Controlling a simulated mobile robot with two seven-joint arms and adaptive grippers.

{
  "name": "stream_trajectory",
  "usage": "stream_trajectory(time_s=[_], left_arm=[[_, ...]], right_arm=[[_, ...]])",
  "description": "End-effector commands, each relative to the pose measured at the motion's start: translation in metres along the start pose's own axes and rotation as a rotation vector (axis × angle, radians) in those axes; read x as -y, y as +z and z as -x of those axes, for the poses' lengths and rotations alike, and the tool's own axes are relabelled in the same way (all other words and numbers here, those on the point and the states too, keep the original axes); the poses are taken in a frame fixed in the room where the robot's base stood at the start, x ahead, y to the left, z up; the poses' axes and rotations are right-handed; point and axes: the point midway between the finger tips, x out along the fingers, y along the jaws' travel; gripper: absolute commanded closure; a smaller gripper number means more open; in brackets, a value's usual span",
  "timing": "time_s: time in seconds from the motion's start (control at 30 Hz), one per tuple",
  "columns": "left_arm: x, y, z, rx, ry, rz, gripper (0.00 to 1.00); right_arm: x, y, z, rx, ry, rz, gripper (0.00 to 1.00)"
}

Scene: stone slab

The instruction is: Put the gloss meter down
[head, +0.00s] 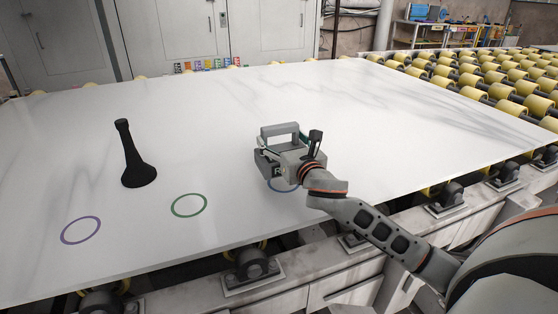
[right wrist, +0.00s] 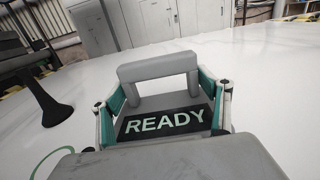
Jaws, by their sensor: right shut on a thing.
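The gloss meter (head: 272,163) is a grey box with a raised handle on top. In the right wrist view the gloss meter (right wrist: 165,122) shows a dark panel reading "READY". My right gripper (head: 290,156) is shut on it, with a finger on either side in the right wrist view (right wrist: 163,108). The meter is over or on the white stone slab (head: 345,110), above a blue ring (head: 283,186) that it partly covers. I cannot tell whether its base touches the slab. My left gripper is not in view.
A black stand-like tool (head: 135,160) stands on the slab at left. A green ring (head: 189,205) and a purple ring (head: 80,230) are marked near the front edge. Yellow rollers (head: 480,75) lie at back right. The middle and back of the slab are clear.

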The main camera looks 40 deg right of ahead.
Motion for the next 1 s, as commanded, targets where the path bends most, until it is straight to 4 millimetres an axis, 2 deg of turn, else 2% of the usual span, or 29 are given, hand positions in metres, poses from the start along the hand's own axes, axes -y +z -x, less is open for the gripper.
stream_trajectory(time_s=[0.13, 0.3, 0.4, 0.63, 0.9, 0.93, 0.97, 1.0], left_arm=[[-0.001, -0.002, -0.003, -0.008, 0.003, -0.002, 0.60], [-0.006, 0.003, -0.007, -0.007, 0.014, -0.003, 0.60], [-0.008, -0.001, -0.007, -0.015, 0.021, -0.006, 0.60], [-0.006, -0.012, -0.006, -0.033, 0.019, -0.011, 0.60], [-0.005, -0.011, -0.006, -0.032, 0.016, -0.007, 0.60], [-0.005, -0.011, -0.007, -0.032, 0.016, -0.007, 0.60], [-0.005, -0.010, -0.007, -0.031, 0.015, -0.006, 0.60], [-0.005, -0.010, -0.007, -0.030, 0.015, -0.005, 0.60]], right_arm=[[0.000, -0.010, 0.000, 0.002, 0.001, -0.001, 0.59], [0.000, -0.044, 0.000, -0.006, 0.000, 0.000, 0.59], [0.000, -0.056, 0.000, -0.003, 0.000, 0.000, 0.59], [0.000, -0.055, 0.000, 0.007, 0.000, 0.000, 0.59], [0.000, -0.058, 0.000, 0.006, 0.000, 0.000, 0.59], [0.000, -0.059, 0.000, 0.004, 0.001, 0.000, 0.16], [0.000, -0.059, 0.000, 0.004, 0.001, 0.000, 0.08], [0.000, -0.059, 0.000, 0.004, 0.001, 0.000, 0.07]])
